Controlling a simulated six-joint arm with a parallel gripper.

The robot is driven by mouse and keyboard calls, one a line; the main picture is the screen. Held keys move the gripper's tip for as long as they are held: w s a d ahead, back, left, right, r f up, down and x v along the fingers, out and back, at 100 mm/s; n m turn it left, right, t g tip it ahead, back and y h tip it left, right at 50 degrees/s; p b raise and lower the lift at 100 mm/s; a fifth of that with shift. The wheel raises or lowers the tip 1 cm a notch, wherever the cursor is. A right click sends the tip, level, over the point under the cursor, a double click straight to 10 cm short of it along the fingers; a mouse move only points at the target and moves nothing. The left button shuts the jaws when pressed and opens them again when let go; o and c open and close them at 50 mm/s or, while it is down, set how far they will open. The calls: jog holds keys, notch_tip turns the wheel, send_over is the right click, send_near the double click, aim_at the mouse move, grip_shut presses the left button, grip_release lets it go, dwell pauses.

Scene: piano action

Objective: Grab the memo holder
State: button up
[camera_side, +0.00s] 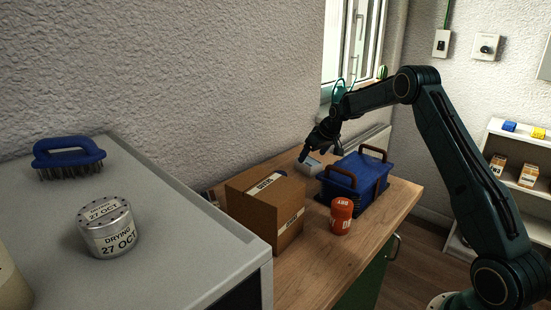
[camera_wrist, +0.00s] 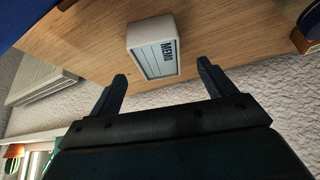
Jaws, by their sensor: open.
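The memo holder (camera_wrist: 153,47) is a small white block with a lined face marked MEMO. It sits on the wooden worktop and shows in the upper middle of the wrist view. In the side view the pale block (camera_side: 308,166) lies behind the blue box, partly hidden by it and close to my gripper. My gripper (camera_wrist: 161,88) is open, with its two fingers apart and nothing between them. The memo holder is ahead of the fingertips and not between them. In the side view my gripper (camera_side: 305,155) hangs just above it, near the wall.
A blue box (camera_side: 357,175) with brown handles stands right beside the holder. A cardboard box (camera_side: 262,212) stands to its left, and a red-orange can (camera_side: 340,216) is in front. The wall (camera_wrist: 225,88) is close behind the worktop.

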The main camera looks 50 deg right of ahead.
aim_at(308, 161)
jog(key=shift+x, duration=2)
jog(key=shift+d, duration=0.1)
jog(key=shift+r, duration=0.1)
jog(key=c, duration=1.1)
